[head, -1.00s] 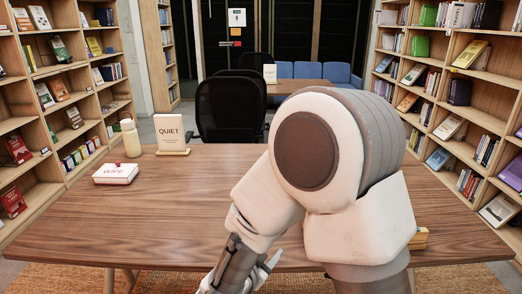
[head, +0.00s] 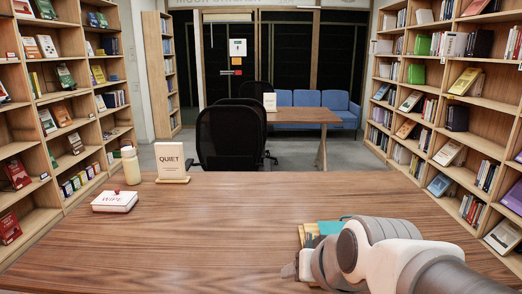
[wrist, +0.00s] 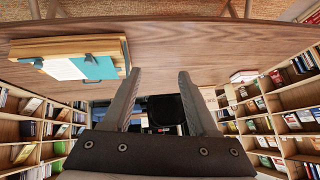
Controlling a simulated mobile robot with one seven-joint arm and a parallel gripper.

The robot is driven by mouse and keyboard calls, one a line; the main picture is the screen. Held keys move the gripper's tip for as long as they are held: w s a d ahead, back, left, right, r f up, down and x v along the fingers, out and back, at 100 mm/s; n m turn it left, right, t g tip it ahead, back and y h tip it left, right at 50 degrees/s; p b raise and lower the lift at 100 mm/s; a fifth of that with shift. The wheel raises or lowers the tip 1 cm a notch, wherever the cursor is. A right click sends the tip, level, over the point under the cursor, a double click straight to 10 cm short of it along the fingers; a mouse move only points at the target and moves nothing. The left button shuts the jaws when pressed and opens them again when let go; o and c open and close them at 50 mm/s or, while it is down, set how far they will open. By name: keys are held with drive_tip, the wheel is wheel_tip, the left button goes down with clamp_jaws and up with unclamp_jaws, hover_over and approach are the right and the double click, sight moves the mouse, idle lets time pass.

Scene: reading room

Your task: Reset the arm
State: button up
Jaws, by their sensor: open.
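My arm reaches in from the lower right in the head view, low over the wooden table (head: 200,235). My gripper (head: 290,269) is at its left end, largely hidden by the wrist. In the wrist view my gripper (wrist: 157,84) shows two grey fingers wide apart with nothing between them. A wooden stand or tray (wrist: 28,50) with a teal-and-white book or folder (wrist: 92,68) is left of the fingers there, apart from them. In the head view the teal piece (head: 330,228) shows behind my wrist, partly hidden.
A white WIPE box (head: 114,202), a cream bottle (head: 130,166) and a QUIET sign (head: 171,160) stand at the table's left. The table's middle is clear. A black chair (head: 230,137) stands behind it. Bookshelves (head: 455,105) line both sides.

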drive_tip(key=s+d+g+h, duration=0.2)
drive_tip(key=s+d, duration=0.5)
drive_tip(key=s, duration=0.2)
wheel_tip(320, 180, up, 15)
drive_tip(key=p, duration=1.5)
drive_tip(key=shift+w+a, duration=0.15)
drive_tip(key=shift+w, duration=0.05)
